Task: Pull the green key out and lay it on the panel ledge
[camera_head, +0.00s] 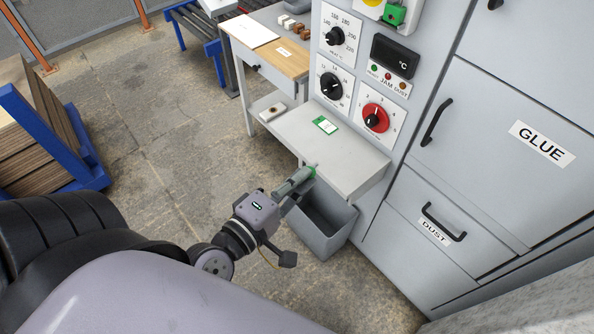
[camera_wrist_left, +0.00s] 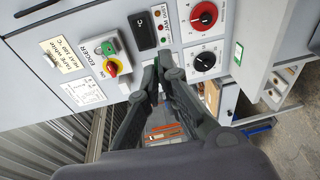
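My left gripper (camera_head: 297,183) is low in front of the ledge's near corner, above a grey bin. In the left wrist view the fingers (camera_wrist_left: 157,75) come together almost tip to tip. A small bright green piece, which looks like the green key (camera_head: 312,172), shows at the fingertips in the head view; the fingers hide most of it. The panel ledge (camera_head: 350,160) is pale grey and bears a green-edged label (camera_head: 325,125). A green lock fitting (camera_head: 396,14) is on the upper panel, also in the wrist view (camera_wrist_left: 108,48). My right gripper is out of view.
The grey bin (camera_head: 325,225) stands under the ledge. Knobs, including a red dial (camera_head: 376,118), stick out above the ledge. Cabinet handles (camera_head: 443,222) project at the right. A wooden-topped table (camera_head: 285,58) stands behind. The ledge surface around its label is clear.

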